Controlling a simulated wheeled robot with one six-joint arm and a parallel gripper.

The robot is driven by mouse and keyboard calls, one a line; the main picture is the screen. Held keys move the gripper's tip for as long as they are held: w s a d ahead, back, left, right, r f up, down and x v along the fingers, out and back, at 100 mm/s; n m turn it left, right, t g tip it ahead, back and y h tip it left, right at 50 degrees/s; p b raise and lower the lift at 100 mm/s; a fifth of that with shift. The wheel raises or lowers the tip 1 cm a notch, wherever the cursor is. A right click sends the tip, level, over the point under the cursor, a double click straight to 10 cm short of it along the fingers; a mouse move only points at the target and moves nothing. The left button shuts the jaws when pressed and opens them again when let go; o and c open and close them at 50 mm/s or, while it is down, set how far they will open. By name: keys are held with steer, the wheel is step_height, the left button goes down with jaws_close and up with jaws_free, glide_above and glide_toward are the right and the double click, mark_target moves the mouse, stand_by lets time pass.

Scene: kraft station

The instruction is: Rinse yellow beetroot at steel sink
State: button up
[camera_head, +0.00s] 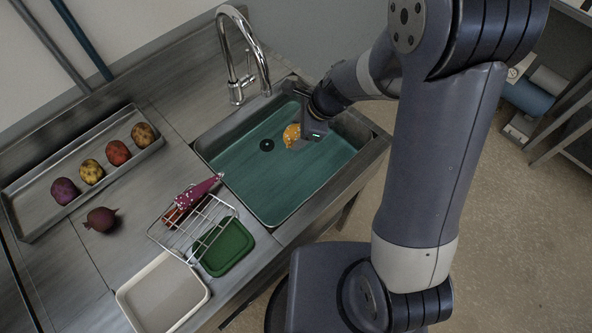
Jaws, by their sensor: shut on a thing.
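The steel sink (225,178) is set in the counter and its basin looks blue-green inside, with a dark round drain. My gripper (300,138) reaches into the basin from the upper right. It is shut on the yellow beetroot (291,136), which shows orange-yellow with pale spots at the gripper's left side. The beetroot is right of the drain and below the tap's height. Part of it is hidden by my gripper. The chrome tap (236,62) arches over the back left of the basin. I cannot tell whether water runs.
A metal tray (38,203) at left holds several coloured vegetables. A dark beetroot (101,219) lies on the counter. A wire rack (208,212) with a magenta item (198,190), a green tray (228,246) and a pale tray (162,295) stand left of and below the sink.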

mark_target(293, 128)
steer(key=shift+r, duration=2.05)
